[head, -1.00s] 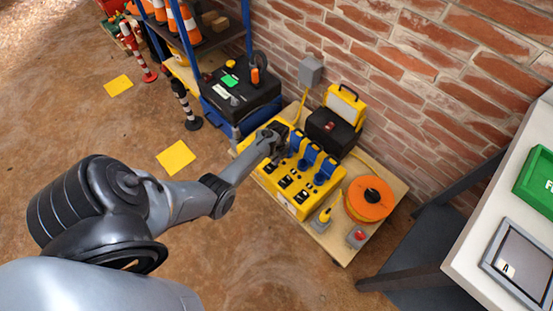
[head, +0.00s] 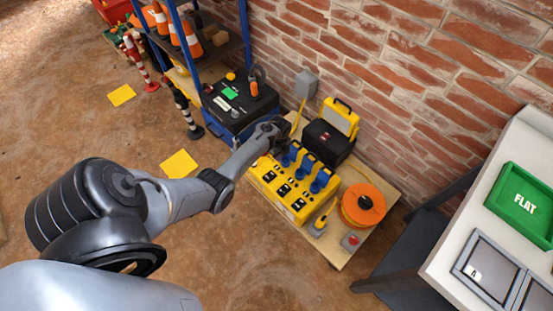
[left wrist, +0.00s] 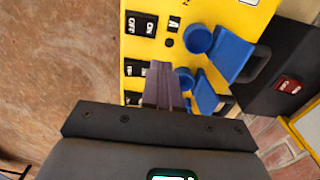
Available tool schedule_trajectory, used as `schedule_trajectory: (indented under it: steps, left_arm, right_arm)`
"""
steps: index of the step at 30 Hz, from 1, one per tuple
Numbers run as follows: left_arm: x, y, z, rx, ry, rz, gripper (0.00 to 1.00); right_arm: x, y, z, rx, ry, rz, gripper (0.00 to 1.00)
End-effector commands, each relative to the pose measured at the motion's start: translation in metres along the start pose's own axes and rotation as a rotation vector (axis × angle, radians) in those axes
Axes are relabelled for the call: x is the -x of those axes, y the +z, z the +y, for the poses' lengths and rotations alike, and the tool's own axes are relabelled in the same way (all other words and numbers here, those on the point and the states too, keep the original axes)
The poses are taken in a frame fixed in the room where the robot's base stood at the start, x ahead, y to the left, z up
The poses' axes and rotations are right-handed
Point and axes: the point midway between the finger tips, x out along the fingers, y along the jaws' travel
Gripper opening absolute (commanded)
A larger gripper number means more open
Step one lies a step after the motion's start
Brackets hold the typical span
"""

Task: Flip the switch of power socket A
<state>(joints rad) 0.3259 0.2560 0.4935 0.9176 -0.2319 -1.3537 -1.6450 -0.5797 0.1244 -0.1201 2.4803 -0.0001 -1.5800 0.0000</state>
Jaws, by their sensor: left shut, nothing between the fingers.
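A yellow power box (head: 268,183) with several black switches and blue socket covers stands on a low wooden board. In the left wrist view, the switch (left wrist: 141,24) marked ON and OFF sits beside the letter A (left wrist: 174,24) and a blue socket with its lid (left wrist: 235,53) raised. I cannot tell which way this switch is set. My left gripper (left wrist: 158,68) is shut and empty, its fingertips lower in that view than switch A, over another switch (left wrist: 134,68) that they partly hide. In the head view, my left gripper (head: 272,142) is at the box's far left end, its fingertips hidden.
An orange cable reel (head: 363,205) and a small grey box with a red button (head: 350,241) share the board. A black case (head: 327,140) and the brick wall (head: 430,90) stand behind. A blue shelf rack (head: 246,50) is at left, a white table (head: 455,240) at right.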

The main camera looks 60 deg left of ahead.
Motion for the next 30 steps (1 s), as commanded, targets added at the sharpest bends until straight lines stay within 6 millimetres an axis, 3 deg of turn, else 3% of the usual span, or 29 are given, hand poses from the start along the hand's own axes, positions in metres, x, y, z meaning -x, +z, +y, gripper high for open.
schedule_trajectory:
  steps: [3, 9, 26, 30]
  left_arm:
    - [0.022, 0.000, -0.003, 0.000, -0.002, 0.000, 0.00]
    - [0.037, 0.000, -0.005, -0.001, 0.000, 0.000, 0.00]
    - [0.040, 0.000, -0.006, 0.000, 0.000, 0.000, 0.00]
    - [0.037, 0.002, 0.003, 0.000, 0.016, -0.004, 0.00]
  right_arm:
    - [0.014, -0.004, 0.001, 0.002, 0.001, 0.000, 0.43]
    - [0.021, -0.007, 0.001, 0.001, 0.001, 0.000, 0.43]
    - [0.022, -0.007, -0.001, -0.008, -0.006, 0.001, 0.43]
    - [0.026, -0.009, -0.001, -0.008, -0.006, 0.000, 0.43]
